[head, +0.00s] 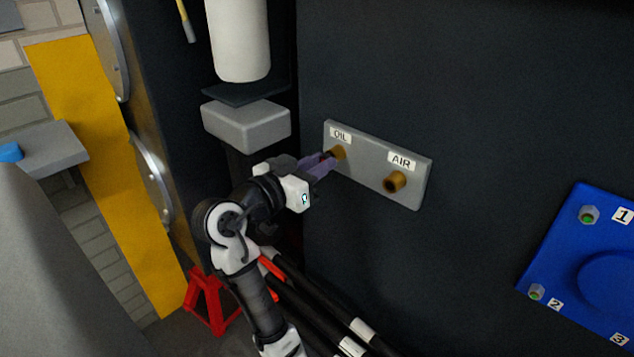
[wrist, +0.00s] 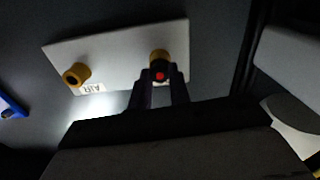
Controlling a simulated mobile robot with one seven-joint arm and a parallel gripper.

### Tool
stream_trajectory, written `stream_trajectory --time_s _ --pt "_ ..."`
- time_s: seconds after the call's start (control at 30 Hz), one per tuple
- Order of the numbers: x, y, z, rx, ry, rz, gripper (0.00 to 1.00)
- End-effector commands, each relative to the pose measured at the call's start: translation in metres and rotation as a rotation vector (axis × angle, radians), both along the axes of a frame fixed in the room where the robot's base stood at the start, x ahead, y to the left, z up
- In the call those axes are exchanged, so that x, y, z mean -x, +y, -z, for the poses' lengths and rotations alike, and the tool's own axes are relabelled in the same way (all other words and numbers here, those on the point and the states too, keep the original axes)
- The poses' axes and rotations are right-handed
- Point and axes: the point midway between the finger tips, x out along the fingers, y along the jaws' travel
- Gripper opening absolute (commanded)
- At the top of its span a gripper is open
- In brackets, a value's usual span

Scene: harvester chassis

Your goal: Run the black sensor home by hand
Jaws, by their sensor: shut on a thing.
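A grey plate (head: 365,175) on the dark wall carries two brass ports, the OIL port (head: 339,152) and the AIR port (head: 394,182). My gripper (head: 326,160) is at the OIL port, its fingers shut on the black sensor. In the wrist view the sensor (wrist: 160,75) shows as a dark body with a red spot, between the fingertips and in front of the OIL port (wrist: 159,56). The sensor's front end is hidden, so I cannot tell how deep it sits. The AIR port (wrist: 76,74) is empty in the head view.
A grey block (head: 246,125) and a white cylinder (head: 239,40) are left of the plate, close above my wrist. A blue panel (head: 560,255) with numbered bolts is at the right. Black hoses (head: 325,320) and a red stand (head: 210,300) are below. The wall between plate and panel is clear.

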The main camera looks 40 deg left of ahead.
Motion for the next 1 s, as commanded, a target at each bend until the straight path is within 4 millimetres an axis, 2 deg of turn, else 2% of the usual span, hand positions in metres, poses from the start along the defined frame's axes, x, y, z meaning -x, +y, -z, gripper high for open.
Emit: stream_trajectory --time_s 0.03,0.57,1.0 --pt "0.0006 0.0002 0.0076 -0.064 -0.007 -0.001 0.00" --pt "-0.0003 0.0000 0.0083 -0.749 -0.057 -0.001 0.00" --pt "-0.0013 -0.0008 0.0082 -1.403 -0.107 0.000 0.00"
